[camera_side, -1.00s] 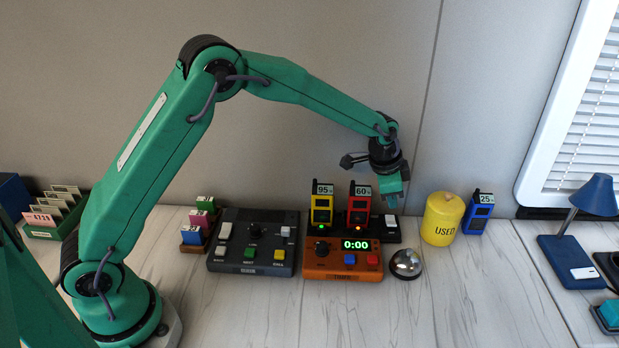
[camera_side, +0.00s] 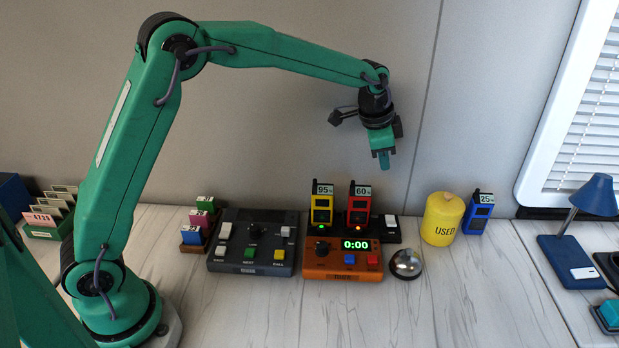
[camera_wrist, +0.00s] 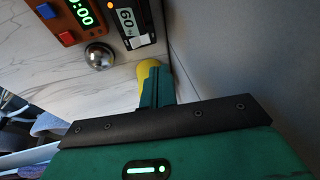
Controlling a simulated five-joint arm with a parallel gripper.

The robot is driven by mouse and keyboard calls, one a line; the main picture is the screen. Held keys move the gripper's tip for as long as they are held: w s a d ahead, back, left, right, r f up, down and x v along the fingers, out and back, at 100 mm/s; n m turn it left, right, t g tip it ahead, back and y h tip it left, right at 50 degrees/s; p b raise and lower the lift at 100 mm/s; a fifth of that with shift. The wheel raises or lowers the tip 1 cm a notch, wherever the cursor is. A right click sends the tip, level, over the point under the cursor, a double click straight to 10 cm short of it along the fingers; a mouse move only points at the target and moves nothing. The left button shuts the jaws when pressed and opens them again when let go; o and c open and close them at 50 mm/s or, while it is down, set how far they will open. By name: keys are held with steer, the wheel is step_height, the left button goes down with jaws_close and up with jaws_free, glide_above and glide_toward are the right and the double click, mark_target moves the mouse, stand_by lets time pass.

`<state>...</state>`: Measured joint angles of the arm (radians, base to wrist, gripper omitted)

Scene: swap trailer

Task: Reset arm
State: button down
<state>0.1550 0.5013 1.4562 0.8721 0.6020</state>
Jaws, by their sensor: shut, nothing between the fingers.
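My green arm reaches across from the left in the side view, and my gripper (camera_side: 384,160) hangs pointing down in the air. It is above and behind the red walkie-talkie (camera_side: 359,207), clear of everything. Its fingers are together with nothing between them. In the wrist view the shut fingers of my gripper (camera_wrist: 160,84) show in front of the yellow cylinder (camera_wrist: 146,68), which they partly hide.
A yellow walkie-talkie (camera_side: 321,205) stands beside the red one. In front are an orange timer (camera_side: 342,263) reading 0:00, a dark button panel (camera_side: 253,243) and a silver bell (camera_side: 406,264). A blue walkie-talkie (camera_side: 478,213) stands right of the yellow "USED" cylinder (camera_side: 442,220). The front table is bare.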

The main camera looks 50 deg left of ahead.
steer(key=s+a+r+n+t, duration=0.1)
steer(key=s+a+r+n, duration=0.15)
steer(key=s+r, duration=0.4)
steer(key=s+a+r+n, duration=0.2)
steer(key=s+a+r, duration=0.1)
steer(key=s, duration=0.6)
steer(key=s+a+f+n, duration=0.1)
steer(key=s+n, duration=0.1)
steer(key=s, duration=0.7)
steer(key=s+a+f+n+t, duration=0.1)
steer(key=s+a+n, duration=0.1)
steer(key=s, duration=0.8)
steer(key=shift+a+f+y, duration=0.2)
steer(key=shift+f+y, duration=0.1)
steer(key=shift+f, duration=0.1)
